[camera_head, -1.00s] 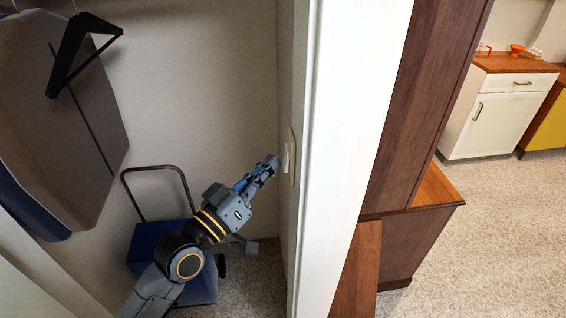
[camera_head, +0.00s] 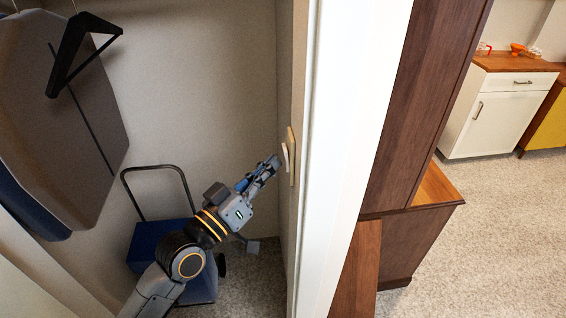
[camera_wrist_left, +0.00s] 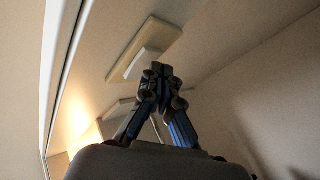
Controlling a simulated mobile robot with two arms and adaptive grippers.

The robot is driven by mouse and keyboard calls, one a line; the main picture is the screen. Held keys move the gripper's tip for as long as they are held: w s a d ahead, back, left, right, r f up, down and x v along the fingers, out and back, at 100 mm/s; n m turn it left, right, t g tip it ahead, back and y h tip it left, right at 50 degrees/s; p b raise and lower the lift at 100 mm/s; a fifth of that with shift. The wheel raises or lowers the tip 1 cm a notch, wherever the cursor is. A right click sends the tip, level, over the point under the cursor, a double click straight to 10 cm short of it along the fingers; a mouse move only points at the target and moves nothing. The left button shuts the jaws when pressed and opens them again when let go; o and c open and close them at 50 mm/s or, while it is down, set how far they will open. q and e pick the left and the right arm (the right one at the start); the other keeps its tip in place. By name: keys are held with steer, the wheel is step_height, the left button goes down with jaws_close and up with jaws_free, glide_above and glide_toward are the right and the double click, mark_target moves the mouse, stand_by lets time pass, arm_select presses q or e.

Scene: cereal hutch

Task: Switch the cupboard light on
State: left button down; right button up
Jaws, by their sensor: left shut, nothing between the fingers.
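The light switch is a cream plate (camera_head: 292,160) with a white rocker (camera_head: 285,158) on the cupboard's narrow right side wall. The rocker stands tilted, its upper end further out from the plate. In the left wrist view the plate (camera_wrist_left: 150,40) and rocker (camera_wrist_left: 143,63) show above the fingertips. My left gripper (camera_head: 274,162) is shut and empty, pointing at the rocker with a small gap in the head view. Its fingertips also show in the left wrist view (camera_wrist_left: 161,69). The lamp itself is not in view; a warm glow lies on the wall by the switch. My right gripper is not in view.
A blue hand cart (camera_head: 150,240) stands behind my left arm. The white door frame (camera_head: 350,130) and brown wooden cabinet (camera_head: 425,100) stand right of the switch.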

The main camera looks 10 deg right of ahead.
arm_select(q)
steer(key=shift+a+r, duration=0.1)
steer(key=shift+a, duration=0.5)
steer(key=shift+a+r+b, duration=0.15)
steer(key=shift+a+b, duration=0.3)
steer(key=shift+a, duration=0.8)
steer(key=shift+a+r+b, duration=0.15)
steer(key=shift+a+b, duration=0.3)
steer(key=shift+a, duration=0.8)
steer(key=shift+f, duration=0.1)
